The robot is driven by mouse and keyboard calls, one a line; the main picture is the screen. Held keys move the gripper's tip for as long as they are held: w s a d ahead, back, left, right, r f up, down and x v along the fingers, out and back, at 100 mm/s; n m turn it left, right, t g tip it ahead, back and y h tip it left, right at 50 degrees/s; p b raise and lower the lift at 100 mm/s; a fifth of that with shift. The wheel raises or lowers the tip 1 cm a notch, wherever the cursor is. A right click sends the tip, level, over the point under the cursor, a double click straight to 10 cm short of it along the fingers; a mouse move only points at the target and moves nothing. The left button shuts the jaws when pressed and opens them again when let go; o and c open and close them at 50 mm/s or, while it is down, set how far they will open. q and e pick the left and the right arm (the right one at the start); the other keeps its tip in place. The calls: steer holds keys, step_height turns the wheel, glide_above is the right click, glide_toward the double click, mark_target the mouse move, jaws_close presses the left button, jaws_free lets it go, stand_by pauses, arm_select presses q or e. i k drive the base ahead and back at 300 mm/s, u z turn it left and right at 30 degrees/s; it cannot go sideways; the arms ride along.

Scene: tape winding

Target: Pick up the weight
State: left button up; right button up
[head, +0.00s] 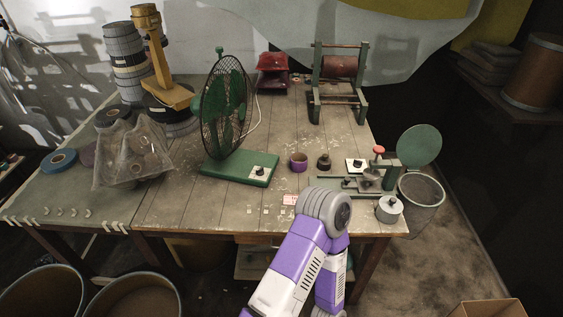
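A grey metal weight (389,210), a short cylinder with a knob on top, stands upright near the front right corner of the wooden table (225,205). It is just in front of a small green bench device (370,182) with a red knob. One of my purple and white arms reaches up from the bottom, its grey joint left of the weight and apart from it in the picture. No gripper shows in the head view, so whether either is open or shut is hidden.
A green fan (226,110) stands mid-table. A purple roll (298,162) and a small dark brown object (323,163) lie between it and the device. A mesh basket (420,190) hangs off the right edge. A green winding frame (340,80) stands behind.

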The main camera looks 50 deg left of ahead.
mark_target(325, 163)
steer(key=u, duration=2)
